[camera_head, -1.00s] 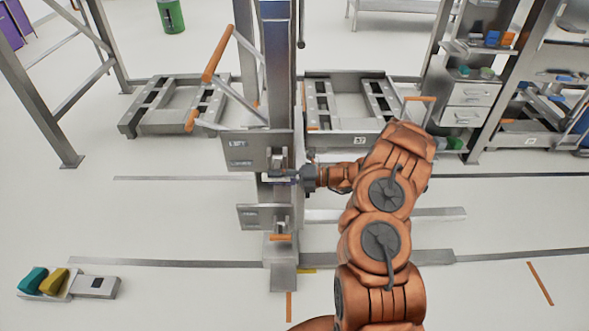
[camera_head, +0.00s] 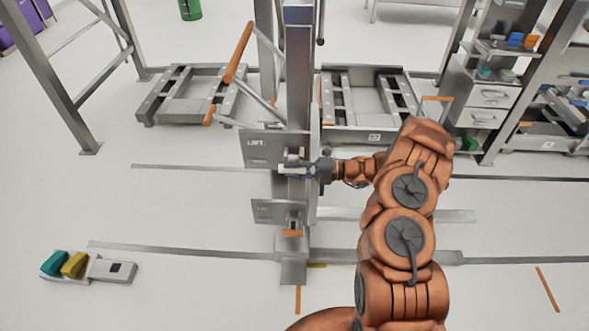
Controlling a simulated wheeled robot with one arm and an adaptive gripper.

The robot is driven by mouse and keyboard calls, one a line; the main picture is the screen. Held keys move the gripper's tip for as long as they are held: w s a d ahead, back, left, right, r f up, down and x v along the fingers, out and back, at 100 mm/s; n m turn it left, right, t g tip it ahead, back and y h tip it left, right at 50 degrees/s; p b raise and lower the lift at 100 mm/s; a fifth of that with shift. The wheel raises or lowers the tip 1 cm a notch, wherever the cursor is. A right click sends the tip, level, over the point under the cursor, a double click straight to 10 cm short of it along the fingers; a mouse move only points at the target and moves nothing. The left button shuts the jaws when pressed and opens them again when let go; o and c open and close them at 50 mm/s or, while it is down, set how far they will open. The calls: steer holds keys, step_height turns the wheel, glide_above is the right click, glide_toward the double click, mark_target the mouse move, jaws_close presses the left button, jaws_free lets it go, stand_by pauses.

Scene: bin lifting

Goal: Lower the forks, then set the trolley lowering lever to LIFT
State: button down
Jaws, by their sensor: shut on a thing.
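The trolley's steel mast (camera_head: 299,60) stands upright near the middle. An upper plate (camera_head: 262,150) on it reads LIFT at its top, with smaller, unclear text below. My gripper (camera_head: 296,168) is shut on the lowering lever at this plate's lower right edge. The jaws hide most of the lever, so its exact setting is unclear. A lower plate (camera_head: 268,210) sits beneath, with a small orange-tipped pedal or handle (camera_head: 292,233). Flat metal bars (camera_head: 440,215) lie right of the mast at floor level; I cannot tell if these are the forks.
A long orange-handled bar (camera_head: 238,52) rises left of the mast. Low metal frames stand behind on the left (camera_head: 180,92) and right (camera_head: 375,130). A shelf unit with drawers (camera_head: 489,97) is at right. A small tray with teal and yellow blocks (camera_head: 110,270) lies front left. Floor between is clear.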

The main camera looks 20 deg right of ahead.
steer(key=shift+w+r, duration=0.15)
steer(key=c, duration=0.9)
jaws_free()
steer(key=shift+d, duration=0.15)
steer(key=v, duration=1.2)
